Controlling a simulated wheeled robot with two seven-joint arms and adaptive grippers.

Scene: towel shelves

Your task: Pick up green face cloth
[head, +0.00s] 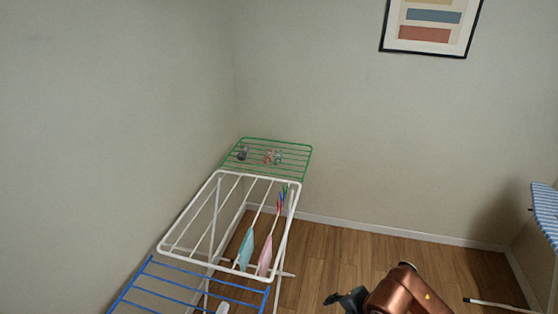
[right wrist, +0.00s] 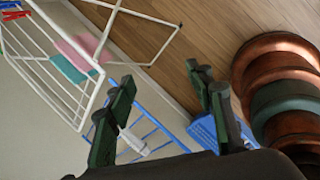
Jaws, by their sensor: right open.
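The green face cloth (head: 246,250) looks teal and hangs from a rail of the white drying rack (head: 163,249), left of a pink cloth (head: 265,257). In the right wrist view the green cloth (right wrist: 76,69) hangs at upper left beside the pink one (right wrist: 82,45). My right gripper (head: 346,299) is to the right of the rack, low in the head view, apart from both cloths. In the right wrist view its fingers (right wrist: 160,82) are wide apart with nothing between them. My left gripper is in neither view.
The rack has a green rear wing (head: 296,165) holding small items and a blue front wing (head: 170,294). Red and blue pegs (head: 281,202) sit on its right side. Wooden floor (head: 360,252) is open to the right. A striped blue item (head: 545,207) stands at far right.

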